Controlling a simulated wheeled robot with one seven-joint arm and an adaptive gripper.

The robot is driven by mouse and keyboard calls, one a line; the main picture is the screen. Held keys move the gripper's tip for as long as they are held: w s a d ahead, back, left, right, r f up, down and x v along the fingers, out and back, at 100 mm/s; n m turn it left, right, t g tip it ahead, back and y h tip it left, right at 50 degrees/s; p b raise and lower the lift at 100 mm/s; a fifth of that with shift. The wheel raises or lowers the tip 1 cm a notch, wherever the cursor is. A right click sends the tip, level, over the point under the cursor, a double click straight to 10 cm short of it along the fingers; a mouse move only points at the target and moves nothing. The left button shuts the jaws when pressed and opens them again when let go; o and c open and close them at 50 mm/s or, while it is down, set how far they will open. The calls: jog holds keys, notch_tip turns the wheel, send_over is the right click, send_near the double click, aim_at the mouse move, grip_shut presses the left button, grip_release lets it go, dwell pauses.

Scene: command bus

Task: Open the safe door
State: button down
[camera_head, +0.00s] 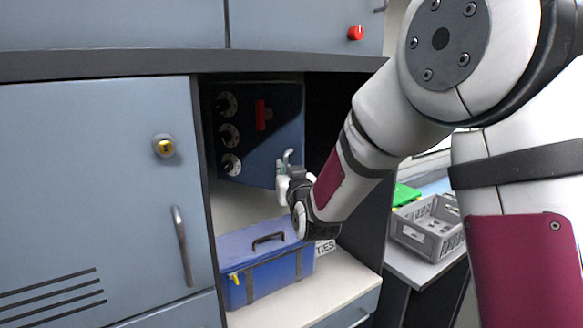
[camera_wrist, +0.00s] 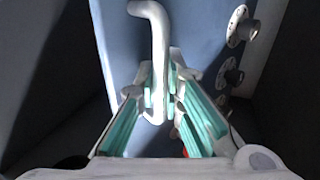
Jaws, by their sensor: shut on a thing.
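The safe is a dark blue box with its door (camera_head: 255,155) facing out of a cabinet niche. Several dials (camera_head: 229,134) run down the left of its face, with a red piece (camera_head: 262,115) beside them. The wrist view shows dials (camera_wrist: 240,25) at the right. A bent silver handle (camera_head: 288,156) stands at the door's right side; it also shows in the wrist view (camera_wrist: 158,45). My gripper (camera_head: 284,185) is shut on this handle, with its pale green finger pads on either side of it in the wrist view (camera_wrist: 160,88). I cannot tell whether the door is ajar.
A blue toolbox (camera_head: 265,262) with a black handle sits on the shelf below the safe. A closed cabinet door (camera_head: 90,190) is at the left. A grey crate (camera_head: 430,225) stands on a surface at the right, behind my arm.

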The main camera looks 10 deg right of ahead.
jog(key=shift+s+a, duration=0.1)
jog(key=shift+s, duration=0.1)
dwell(0.3)
jog(key=c, duration=2)
grip_release()
jog(key=shift+o, duration=0.2)
jog(key=s+d, duration=0.1)
jog(key=s, duration=1.1)
jog(key=shift+d, duration=0.15)
